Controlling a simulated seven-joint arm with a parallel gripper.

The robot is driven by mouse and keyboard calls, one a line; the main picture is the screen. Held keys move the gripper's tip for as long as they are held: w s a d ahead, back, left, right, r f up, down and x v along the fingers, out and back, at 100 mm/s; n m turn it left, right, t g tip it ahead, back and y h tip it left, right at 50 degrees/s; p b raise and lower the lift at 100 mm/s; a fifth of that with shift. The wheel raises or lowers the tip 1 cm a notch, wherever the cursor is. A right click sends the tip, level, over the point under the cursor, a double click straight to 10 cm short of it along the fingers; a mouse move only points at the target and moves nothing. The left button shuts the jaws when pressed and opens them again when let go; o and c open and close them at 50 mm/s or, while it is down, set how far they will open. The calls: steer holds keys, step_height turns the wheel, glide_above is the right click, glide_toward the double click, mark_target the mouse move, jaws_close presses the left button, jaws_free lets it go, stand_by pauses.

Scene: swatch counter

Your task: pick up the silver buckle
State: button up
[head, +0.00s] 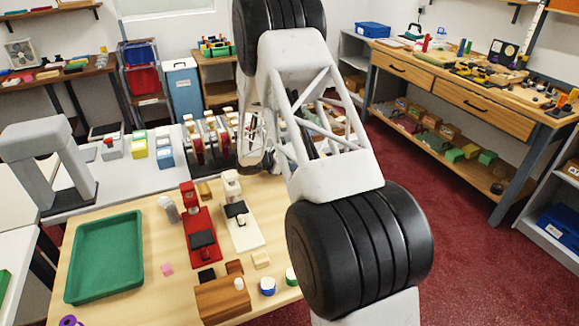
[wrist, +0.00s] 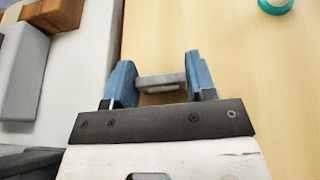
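In the wrist view, my gripper (wrist: 161,84) has its two blue fingers spread apart, pointing down towards a pale wooden top. A small grey bar-like thing, which looks like the silver buckle (wrist: 162,80), spans the gap between the fingertips. Its ends meet or nearly meet both fingers. Whether they press on it or only stand on either side of it I cannot tell, nor whether it rests on the wood. In the head view my gripper and the buckle are hidden behind my own arm.
The wooden table (head: 135,305) carries a green tray (head: 105,258), a red press (head: 201,239), a white press (head: 240,222) and a wooden block (head: 222,299). In the wrist view a green-rimmed round thing (wrist: 275,6) is at upper right. Bare wood lies right of my gripper.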

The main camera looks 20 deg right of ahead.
steer(key=c, duration=0.4)
steer(key=shift+r, duration=0.15)
steer(key=shift+r, duration=4.9)
